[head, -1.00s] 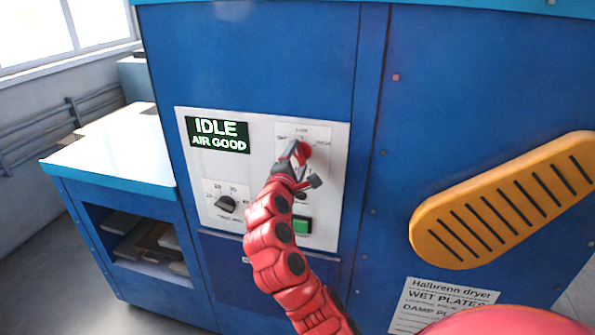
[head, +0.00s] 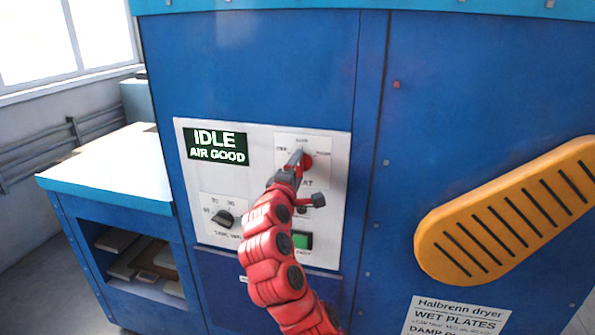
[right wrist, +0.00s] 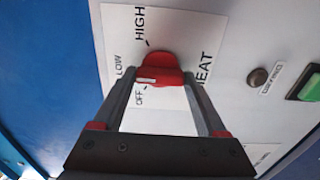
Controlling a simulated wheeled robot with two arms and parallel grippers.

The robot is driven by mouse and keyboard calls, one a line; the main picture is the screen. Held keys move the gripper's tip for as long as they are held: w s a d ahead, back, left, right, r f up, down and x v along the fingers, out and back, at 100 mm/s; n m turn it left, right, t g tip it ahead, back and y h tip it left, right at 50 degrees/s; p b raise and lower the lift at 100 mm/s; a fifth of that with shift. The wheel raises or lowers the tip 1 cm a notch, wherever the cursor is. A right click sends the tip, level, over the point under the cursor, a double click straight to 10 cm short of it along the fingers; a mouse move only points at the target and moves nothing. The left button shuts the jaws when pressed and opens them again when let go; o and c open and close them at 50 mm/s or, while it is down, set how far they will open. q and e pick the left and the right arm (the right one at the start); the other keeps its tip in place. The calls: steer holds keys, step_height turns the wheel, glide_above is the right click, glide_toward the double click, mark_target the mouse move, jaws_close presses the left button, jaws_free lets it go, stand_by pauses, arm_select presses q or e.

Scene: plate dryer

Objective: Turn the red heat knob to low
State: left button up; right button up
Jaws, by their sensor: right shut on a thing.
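The red heat knob (head: 308,161) sits on the white control panel, on a small label plate, partly hidden by my right gripper (head: 298,160) in the head view. In the right wrist view the red knob (right wrist: 163,66) is between the two fingers of my right gripper (right wrist: 160,76), which is shut on it. A white mark on the knob (right wrist: 146,80) points toward the OFF label (right wrist: 139,98). The LOW label (right wrist: 118,67) and HIGH label (right wrist: 140,22) stand further round the knob. My left gripper is out of view.
A display (head: 216,146) reads IDLE, AIR GOOD. A black knob (head: 223,218) is lower left on the panel. A green button (head: 301,240) is just right of my forearm. An orange slotted handle (head: 510,215) sticks out at right. A side table (head: 110,165) stands at left.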

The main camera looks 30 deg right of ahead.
steer(key=shift+f, duration=0.1)
steer(key=o, duration=1.3)
steer(key=b+v, duration=0.1)
steer(key=v, duration=1.6)
steer(key=shift+a, duration=0.25)
